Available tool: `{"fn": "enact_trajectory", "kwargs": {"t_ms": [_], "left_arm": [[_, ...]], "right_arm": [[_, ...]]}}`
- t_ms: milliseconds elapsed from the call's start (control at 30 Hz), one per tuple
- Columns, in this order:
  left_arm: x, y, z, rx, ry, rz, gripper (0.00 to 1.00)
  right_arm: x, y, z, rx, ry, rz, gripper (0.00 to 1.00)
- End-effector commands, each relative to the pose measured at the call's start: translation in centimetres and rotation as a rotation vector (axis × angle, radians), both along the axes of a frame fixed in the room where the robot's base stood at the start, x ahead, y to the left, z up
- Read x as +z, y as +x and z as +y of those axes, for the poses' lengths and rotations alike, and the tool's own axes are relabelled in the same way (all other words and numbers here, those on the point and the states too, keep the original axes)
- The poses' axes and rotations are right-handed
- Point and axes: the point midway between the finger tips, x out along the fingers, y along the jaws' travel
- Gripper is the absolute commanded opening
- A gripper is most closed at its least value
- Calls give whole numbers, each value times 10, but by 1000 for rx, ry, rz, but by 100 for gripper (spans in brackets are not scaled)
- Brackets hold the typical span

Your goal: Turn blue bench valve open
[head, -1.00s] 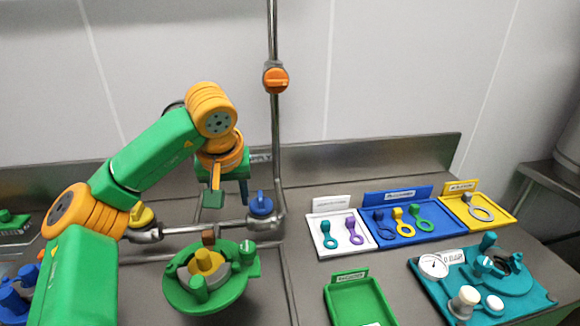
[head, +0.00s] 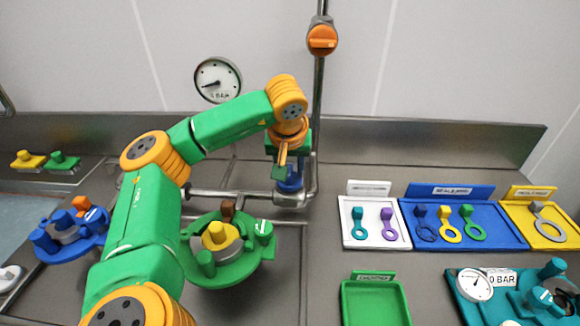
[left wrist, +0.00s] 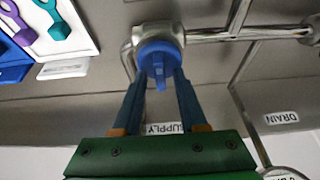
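The blue bench valve (head: 290,183) sits on the metal pipe at the foot of the upright pipe. In the left wrist view the round blue valve (left wrist: 158,57) is straight ahead, its narrow handle pointing towards the gripper. My left gripper (left wrist: 161,88) is open, with one fingertip on each side of the handle and small gaps visible. Contact with the valve cannot be made out. In the head view my left gripper (head: 287,168) hangs over the valve and hides part of it. My right gripper is not in view.
An orange valve (head: 322,39) is on the upright pipe. A pressure gauge (head: 218,80) is on the wall. A green round fixture (head: 225,268) stands in front of the pipe. White (head: 375,242), blue (head: 500,243) and green (head: 375,310) trays lie to the right.

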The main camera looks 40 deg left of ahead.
Motion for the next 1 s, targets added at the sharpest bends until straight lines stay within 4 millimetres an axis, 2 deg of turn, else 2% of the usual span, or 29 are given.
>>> {"fn": "enact_trajectory", "kwargs": {"t_ms": [33, 100, 133, 567, 767, 1000], "left_arm": [[0, 0, 0, 0, 0, 0, 25], [0, 0, 0, 0, 0, 0, 6], [0, 0, 0, 0, 0, 0, 0], [2, 0, -1, 41, 0, 0, 0], [3, 1, -2, 160, 1, 2, 0], [5, 2, -2, 379, 2, 0, 0]], "right_arm": [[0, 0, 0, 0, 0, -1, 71], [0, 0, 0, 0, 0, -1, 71], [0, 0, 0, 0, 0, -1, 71], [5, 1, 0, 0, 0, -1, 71], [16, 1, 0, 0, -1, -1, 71], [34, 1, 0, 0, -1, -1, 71]]}}
